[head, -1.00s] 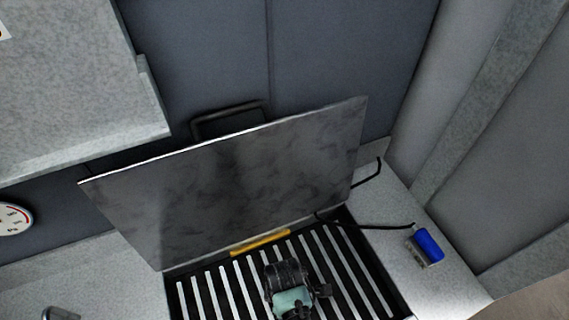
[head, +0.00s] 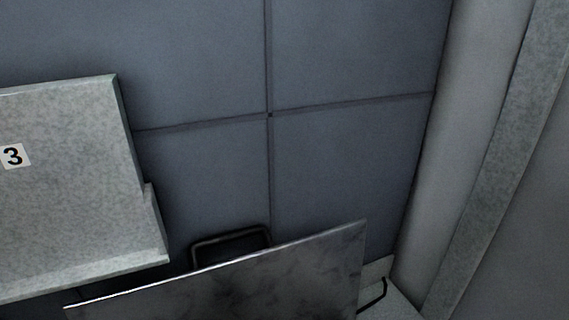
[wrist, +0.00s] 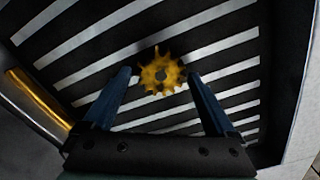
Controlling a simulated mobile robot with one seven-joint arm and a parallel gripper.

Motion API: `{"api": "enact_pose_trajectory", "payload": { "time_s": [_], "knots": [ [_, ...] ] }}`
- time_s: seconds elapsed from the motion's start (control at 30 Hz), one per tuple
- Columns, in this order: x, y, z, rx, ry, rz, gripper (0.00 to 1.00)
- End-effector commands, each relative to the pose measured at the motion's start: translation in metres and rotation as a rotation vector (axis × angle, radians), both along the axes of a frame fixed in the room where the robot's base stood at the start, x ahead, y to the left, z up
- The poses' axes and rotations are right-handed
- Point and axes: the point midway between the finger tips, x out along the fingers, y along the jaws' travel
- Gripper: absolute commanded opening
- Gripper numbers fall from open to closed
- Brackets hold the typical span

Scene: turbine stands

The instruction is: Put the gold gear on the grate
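In the wrist view the gold gear (wrist: 150,75), a toothed disc with a dark centre hole, appears to lie flat on the grate (wrist: 225,45). The grate has light bars with dark gaps. My gripper (wrist: 159,77) is open, with one blue-grey finger at each side of the gear. Small gaps seem to show between the fingertips and the gear, and I cannot tell how high the fingers are above the grate. The head view now shows neither the gear, the grate nor my gripper.
In the head view a raised grey metal lid (head: 260,285) with a black handle (head: 230,245) stands before a dark panelled wall. A grey box marked 3 (head: 70,190) hangs at the left. A yellow strip (wrist: 38,95) runs along the grate's left edge in the wrist view.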

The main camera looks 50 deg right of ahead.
Motion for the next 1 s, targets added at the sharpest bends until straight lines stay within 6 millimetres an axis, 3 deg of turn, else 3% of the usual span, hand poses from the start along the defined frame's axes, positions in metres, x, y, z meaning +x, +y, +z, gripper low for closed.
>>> {"api": "enact_pose_trajectory", "payload": {
  "time_s": [0.47,1.0],
  "knots": [
    [-0.001,0.001,0.002,0.001,0.002,0.000,1.00],
    [-0.001,0.001,0.042,0.001,0.002,0.000,1.00]
  ]
}}
